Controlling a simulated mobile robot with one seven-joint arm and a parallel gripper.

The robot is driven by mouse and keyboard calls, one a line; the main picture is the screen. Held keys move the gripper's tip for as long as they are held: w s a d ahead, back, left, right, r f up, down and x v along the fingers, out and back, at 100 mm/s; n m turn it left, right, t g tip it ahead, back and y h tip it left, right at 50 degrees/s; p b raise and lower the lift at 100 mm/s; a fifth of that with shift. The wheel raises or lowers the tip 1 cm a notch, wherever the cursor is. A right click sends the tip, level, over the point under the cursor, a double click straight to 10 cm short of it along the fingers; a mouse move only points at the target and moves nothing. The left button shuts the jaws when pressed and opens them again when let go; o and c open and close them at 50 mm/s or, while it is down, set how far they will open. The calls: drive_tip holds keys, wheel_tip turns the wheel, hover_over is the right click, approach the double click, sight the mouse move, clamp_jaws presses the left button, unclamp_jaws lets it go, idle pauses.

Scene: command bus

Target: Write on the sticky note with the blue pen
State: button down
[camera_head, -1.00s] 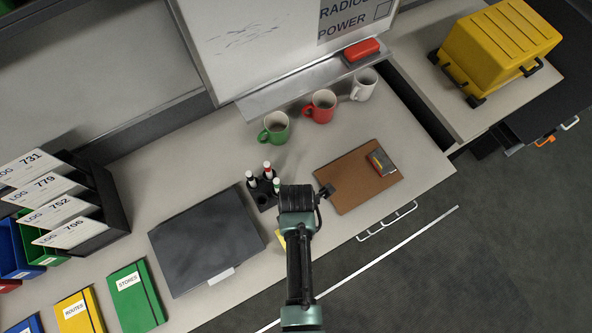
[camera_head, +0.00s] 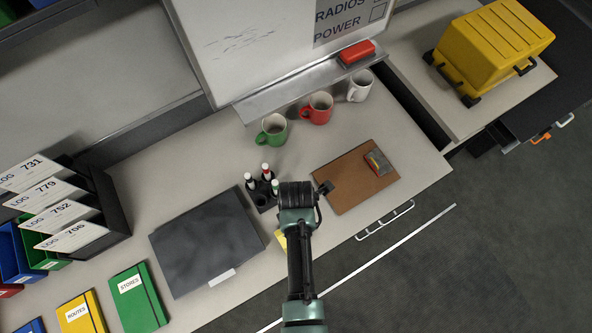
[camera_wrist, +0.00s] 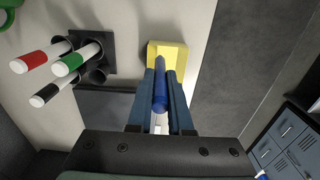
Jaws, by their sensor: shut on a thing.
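My gripper (camera_wrist: 160,80) is shut on the blue pen (camera_wrist: 161,94), which lies between its two fingers and points away from the wrist. The yellow sticky note (camera_wrist: 178,48) is just beyond the fingertips in the wrist view, and the pen's far end overlaps its near part. I cannot tell whether the pen touches the note. In the head view, only a yellow sliver of the note (camera_head: 281,240) shows beside my arm; the pen and fingers are hidden there. No writing can be made out on the note.
A dark pen holder (camera_head: 262,199) with red, green and black markers stands close to my gripper. A dark folder (camera_head: 205,240) lies left, and a brown clipboard (camera_head: 350,190) lies right. Green (camera_head: 271,129), red (camera_head: 317,107) and white (camera_head: 360,86) mugs stand behind.

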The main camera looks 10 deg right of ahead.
drive_tip(key=shift+r+p, duration=2.7)
drive_tip(key=shift+r, duration=0.15)
drive_tip(key=shift+f, duration=0.1)
